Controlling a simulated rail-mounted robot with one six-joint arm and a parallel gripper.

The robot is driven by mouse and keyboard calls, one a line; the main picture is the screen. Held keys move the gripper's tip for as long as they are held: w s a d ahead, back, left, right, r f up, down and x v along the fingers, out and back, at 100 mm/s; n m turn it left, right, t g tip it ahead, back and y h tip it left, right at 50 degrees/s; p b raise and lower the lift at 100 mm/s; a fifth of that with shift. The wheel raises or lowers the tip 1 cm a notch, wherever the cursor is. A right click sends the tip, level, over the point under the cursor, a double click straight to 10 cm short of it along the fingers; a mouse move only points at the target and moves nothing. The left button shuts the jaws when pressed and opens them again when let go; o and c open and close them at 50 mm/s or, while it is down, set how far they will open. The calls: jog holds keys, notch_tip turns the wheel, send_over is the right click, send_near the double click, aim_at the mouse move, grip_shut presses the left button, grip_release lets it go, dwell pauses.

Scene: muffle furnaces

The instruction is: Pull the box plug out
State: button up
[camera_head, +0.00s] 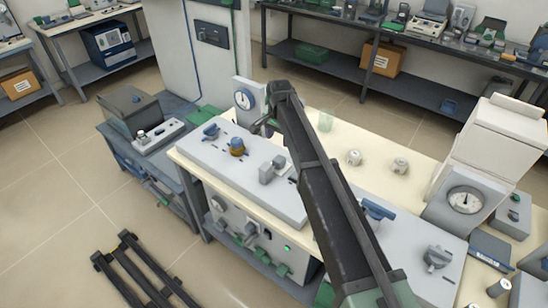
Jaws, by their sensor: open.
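My dark arm reaches from the bottom right up to the bench, and its end with my gripper (266,124) is beside the round dial gauge (247,98), above the back of a grey panel (215,148). The gripper is small and dark here, but it is open, and I see nothing held in it. I cannot tell for sure which part is the box plug. A small grey block (273,169) stands on the panel, below and apart from the gripper. My arm hides part of the bench top.
A white furnace-like unit (490,140) is at the right. Bare bench lies behind the arm.

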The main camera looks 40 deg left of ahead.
aim_at(279, 158)
jog(key=shift+d+f+b, duration=0.1)
jog(key=shift+f+b, duration=0.2)
notch_tip(279, 158, down, 11)
jog(key=b, duration=1)
jog(key=shift+r, duration=0.35)
jog(key=c, duration=1.1)
notch_tip(279, 158, up, 4)
jog(key=p, duration=0.4)
jog(key=shift+r, duration=0.2)
grip_shut()
jog(key=shift+w+f, duration=0.1)
jog(key=shift+f, duration=0.15)
jog(key=o, duration=1.1)
grip_release()
